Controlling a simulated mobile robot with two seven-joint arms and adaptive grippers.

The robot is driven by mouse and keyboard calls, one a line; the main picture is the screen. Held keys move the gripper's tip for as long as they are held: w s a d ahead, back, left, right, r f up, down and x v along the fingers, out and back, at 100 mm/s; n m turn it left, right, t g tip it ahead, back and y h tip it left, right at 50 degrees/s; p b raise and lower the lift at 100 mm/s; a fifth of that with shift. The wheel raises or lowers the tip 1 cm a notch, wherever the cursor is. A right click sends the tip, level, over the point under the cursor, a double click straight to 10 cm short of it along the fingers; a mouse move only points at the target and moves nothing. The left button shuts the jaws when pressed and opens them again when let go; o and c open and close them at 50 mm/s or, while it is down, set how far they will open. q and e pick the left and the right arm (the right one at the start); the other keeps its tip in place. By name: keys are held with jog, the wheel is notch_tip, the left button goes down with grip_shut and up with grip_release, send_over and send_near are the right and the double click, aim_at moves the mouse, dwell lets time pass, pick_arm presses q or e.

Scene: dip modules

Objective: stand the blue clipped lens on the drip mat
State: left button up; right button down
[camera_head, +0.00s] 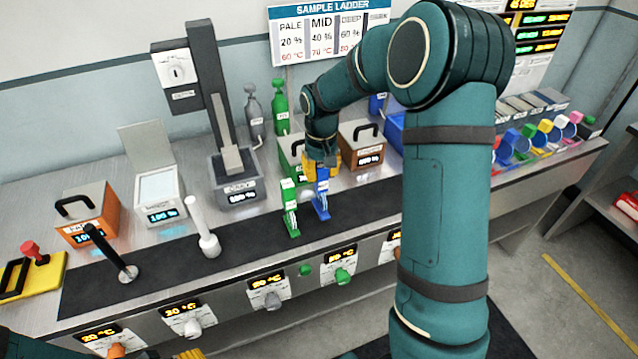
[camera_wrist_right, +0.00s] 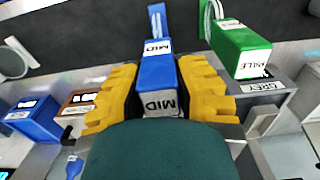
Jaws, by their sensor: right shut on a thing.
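The blue clipped lens (camera_head: 322,198), labelled MID, is upright beside the green clipped lens (camera_head: 290,205). My right gripper (camera_head: 321,168) is shut on its upper part from above. In the right wrist view the yellow fingers (camera_wrist_right: 160,95) are on both sides of the blue lens (camera_wrist_right: 157,72). The lens's lower end is at or just above the long dark mat (camera_head: 262,230); I cannot tell whether it touches. The green lens, labelled PALE in the right wrist view (camera_wrist_right: 235,45), stands on this mat. A yellow part of my left gripper (camera_head: 192,353) may show at the bottom edge.
A white rod (camera_head: 205,230) and a black rod (camera_head: 112,255) stand on the mat to the left. Boxes with handles, such as the brown one (camera_head: 361,148), stand behind. Coloured knobs line the bench front. My right arm hides part of the bench.

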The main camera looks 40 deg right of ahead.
aim_at(321, 182)
jog(key=shift+f, duration=1.75)
jog(key=c, duration=0.9)
grip_release()
jog(key=shift+o, duration=0.2)
jog(key=shift+r, duration=0.5)
notch_tip(321, 182, up, 11)
jog(key=shift+r+p, duration=0.15)
jog(key=shift+p, duration=0.5)
jog(key=shift+s, duration=0.1)
